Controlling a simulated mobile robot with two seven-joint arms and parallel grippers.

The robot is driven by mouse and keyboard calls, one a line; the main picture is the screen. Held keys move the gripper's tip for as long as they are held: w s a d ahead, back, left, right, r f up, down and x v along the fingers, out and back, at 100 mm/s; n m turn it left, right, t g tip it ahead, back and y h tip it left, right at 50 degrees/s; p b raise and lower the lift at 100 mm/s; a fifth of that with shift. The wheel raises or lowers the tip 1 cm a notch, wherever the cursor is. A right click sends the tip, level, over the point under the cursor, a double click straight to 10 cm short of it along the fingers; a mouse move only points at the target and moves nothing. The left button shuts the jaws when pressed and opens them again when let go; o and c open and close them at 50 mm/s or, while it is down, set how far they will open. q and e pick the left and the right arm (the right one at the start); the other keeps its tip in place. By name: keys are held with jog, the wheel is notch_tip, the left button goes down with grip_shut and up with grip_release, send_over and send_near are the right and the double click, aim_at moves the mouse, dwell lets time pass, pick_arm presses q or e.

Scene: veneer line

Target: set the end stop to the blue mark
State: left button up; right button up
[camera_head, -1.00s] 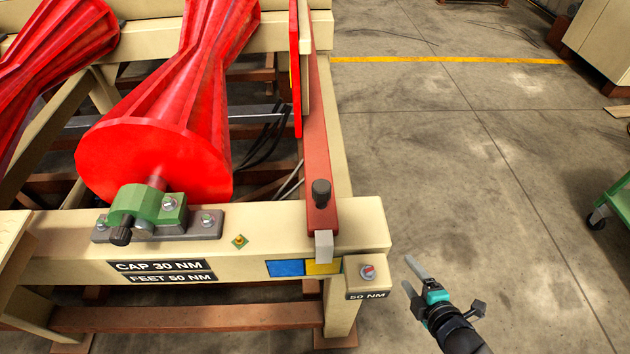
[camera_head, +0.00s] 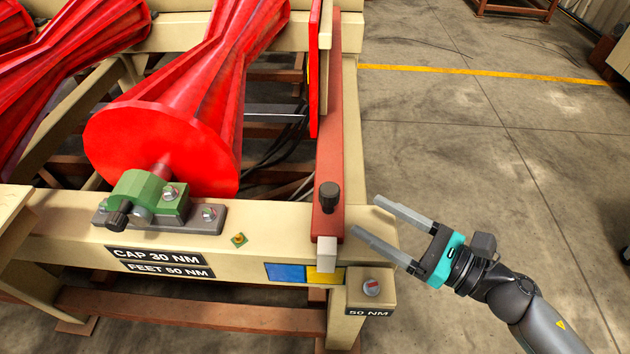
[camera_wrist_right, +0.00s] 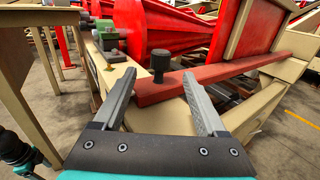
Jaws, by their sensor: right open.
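The end stop is a long red bar (camera_head: 329,130) with a black knob (camera_head: 329,197) on top and a pale pointer block (camera_head: 327,254) at its near end. The pointer hangs over the yellow mark (camera_head: 320,274), to the right of the blue mark (camera_head: 285,272). My right gripper (camera_head: 364,215) is open and empty, just right of the bar's near end, with its fingers pointing left towards the knob. In the right wrist view the knob (camera_wrist_right: 160,64) stands beyond and between the open fingertips. My left gripper is not in the head view; a dark and teal gripper part shows at the wrist view's left edge.
A red roller (camera_head: 165,140) sits in a green bearing cap (camera_head: 147,197) left of the bar. A bolt block (camera_head: 371,287) labelled 50 NM stands below the right gripper's fingers. The floor (camera_head: 480,150) right of the frame is clear.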

aim_at(321, 188)
jog(key=p+x, duration=0.1)
jog(key=x, duration=1.1)
jog(key=shift+w+a, duration=0.25)
jog(key=shift+a, duration=0.1)
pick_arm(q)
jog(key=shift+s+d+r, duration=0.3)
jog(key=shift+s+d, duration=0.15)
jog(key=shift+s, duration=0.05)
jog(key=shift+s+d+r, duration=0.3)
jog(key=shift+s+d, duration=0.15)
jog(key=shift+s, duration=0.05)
pick_arm(e)
jog(key=c, duration=0.4)
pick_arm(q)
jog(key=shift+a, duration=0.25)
pick_arm(e)
grip_shut()
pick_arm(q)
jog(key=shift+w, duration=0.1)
